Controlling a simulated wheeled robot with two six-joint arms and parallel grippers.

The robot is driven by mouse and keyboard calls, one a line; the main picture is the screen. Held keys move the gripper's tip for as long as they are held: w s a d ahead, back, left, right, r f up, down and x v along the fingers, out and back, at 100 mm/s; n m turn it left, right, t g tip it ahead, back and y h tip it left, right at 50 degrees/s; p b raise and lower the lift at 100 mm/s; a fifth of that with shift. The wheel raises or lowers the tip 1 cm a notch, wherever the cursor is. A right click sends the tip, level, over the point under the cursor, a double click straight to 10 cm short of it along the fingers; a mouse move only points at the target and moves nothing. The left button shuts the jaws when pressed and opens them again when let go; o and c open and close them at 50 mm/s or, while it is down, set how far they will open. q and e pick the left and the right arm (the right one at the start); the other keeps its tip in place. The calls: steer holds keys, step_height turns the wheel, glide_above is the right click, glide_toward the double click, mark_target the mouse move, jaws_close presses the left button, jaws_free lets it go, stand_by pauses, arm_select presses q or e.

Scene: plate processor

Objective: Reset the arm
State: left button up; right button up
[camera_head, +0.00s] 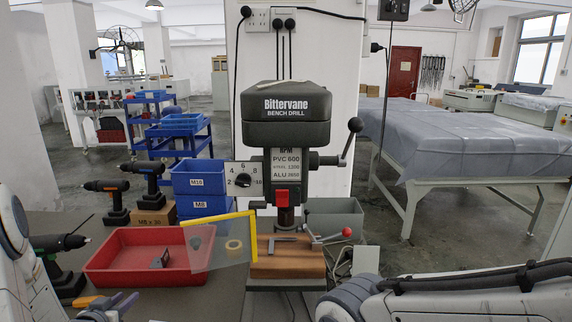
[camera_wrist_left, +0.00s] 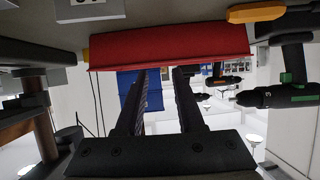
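My left gripper (camera_head: 116,301) is low at the left of the head view, just in front of the red tray (camera_head: 112,277). In the left wrist view the two dark fingers of this gripper (camera_wrist_left: 160,74) stand apart with nothing between them. The red tray wall (camera_wrist_left: 165,50) lies beyond the fingertips in that view. A white right arm link (camera_head: 470,300) of mine crosses the bottom right of the head view. My right gripper cannot be seen.
A bench drill (camera_head: 285,133) stands mid-view with a wooden block (camera_head: 285,268) and a yellow-edged clear guard (camera_head: 253,236). Cordless drills (camera_head: 60,243) and blue bins (camera_head: 195,182) stand left and behind. An orange-handled tool (camera_head: 84,302) lies near my left gripper.

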arm_select(q)
steer(key=s+d+r+m+g+h, duration=0.1)
steer(key=s+d+r+g, duration=0.1)
steer(key=s+d+g, duration=0.6)
steer(key=s+d+r+g, duration=0.2)
steer(key=s+d, duration=0.3)
steer(key=d, duration=0.8)
steer(key=s+d+r+m+g+p, duration=0.1)
steer(key=s+d+r+m+p, duration=0.1)
steer(key=s+d+r, duration=0.3)
steer(key=s+d+r+m+g+h+p, duration=0.1)
steer(key=s+d+r+m, duration=0.4)
steer(key=s+d, duration=0.5)
steer(key=shift+s+r+g+p, duration=0.4)
steer(key=shift+g+p, duration=0.2)
steer(key=shift+p, duration=0.5)
